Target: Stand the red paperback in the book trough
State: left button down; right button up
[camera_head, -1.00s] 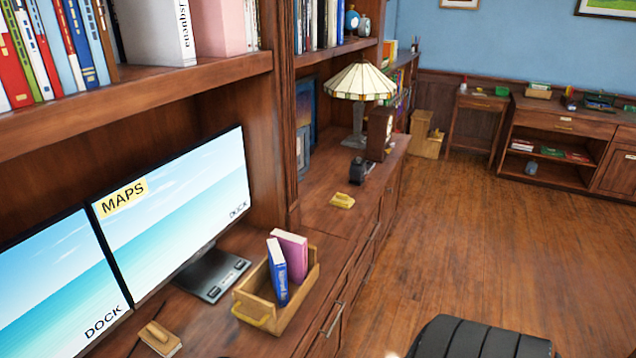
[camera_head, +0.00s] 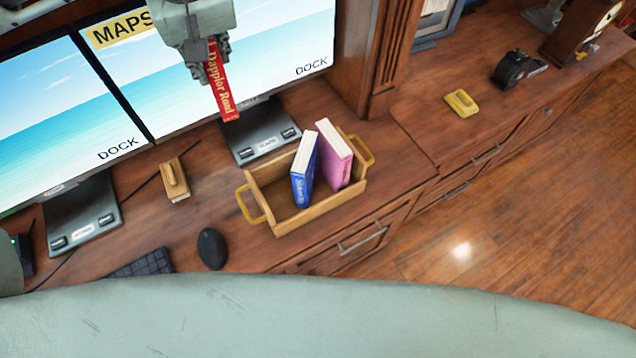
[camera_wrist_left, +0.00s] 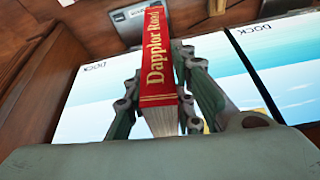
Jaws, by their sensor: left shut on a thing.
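The red paperback (camera_head: 222,85), with its spine lettering showing, hangs upright from my left gripper (camera_head: 208,58) in front of the monitors. In the left wrist view the red paperback (camera_wrist_left: 158,62) sits between the two fingers of my left gripper (camera_wrist_left: 158,92), which are shut on it. The wooden book trough (camera_head: 283,224) stands on the desk, below and to the right of the held book. A blue book (camera_head: 304,172) and a pink book (camera_head: 333,155) stand in the trough, with bare room at its left end. My right gripper is not in view.
Two monitors (camera_head: 240,50) stand behind on the desk, one base (camera_head: 258,135) close behind the trough. A wooden block with a handle (camera_head: 174,182), a mouse (camera_head: 212,248) and a keyboard (camera_head: 142,264) lie left of the trough. A yellow item (camera_head: 461,103) lies to the right.

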pick_arm(q)
jog(key=s+a+f+m+g+h+b, duration=0.1)
jog(key=s+a+f+m+g+b, duration=0.3)
jog(key=m, duration=0.8)
jog(key=s+a+f+m+g+h, duration=0.15)
jog(key=s+f+m, duration=0.35)
jog(key=m, duration=0.6)
jog(key=s+a+f+m+g+h+b, duration=0.1)
jog(key=s+a+f+m+g+h, duration=0.3)
jog(key=m, duration=0.8)
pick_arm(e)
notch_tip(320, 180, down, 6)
pick_arm(q)
jog(key=w+d+t+y+p, duration=0.2)
jog(key=w+d+p, duration=0.55)
jog(key=d, duration=0.95)
notch_tip(320, 180, down, 13)
jog(key=w+p, duration=0.1)
jog(key=shift+w+a+n, duration=0.25)
jog(key=shift+a+n, duration=0.05)
jog(key=shift+a, duration=0.05)
jog(key=c, duration=1.8)
grip_release()
jog(key=shift+o, duration=0.2)
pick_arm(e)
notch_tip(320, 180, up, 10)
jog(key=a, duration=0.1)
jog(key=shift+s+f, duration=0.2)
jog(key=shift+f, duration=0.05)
